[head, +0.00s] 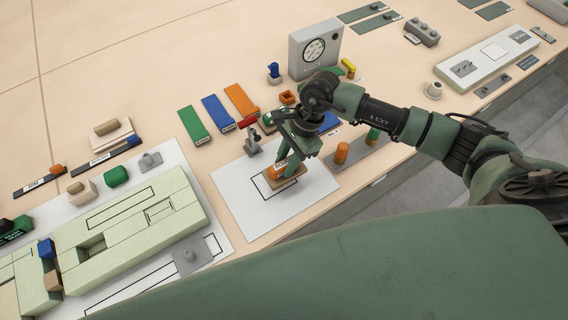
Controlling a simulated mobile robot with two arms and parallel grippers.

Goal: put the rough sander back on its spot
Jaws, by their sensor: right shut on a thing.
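The sander (273,173) is an orange block with a white label, too small to read surely, on a tan base. My right gripper (284,158) comes down on it from above and is shut on it; the fingers hide part of its top. The sander is at the middle of a white mat (236,181), over a black outlined rectangle that it partly covers. I cannot tell whether its base touches the mat. My left gripper is not in view.
A pale green panel (150,215) lies on a white sheet at left. A red-handled clamp (252,138) stands close behind the sander. A grey plate (350,160) with orange and green cylinders is at right.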

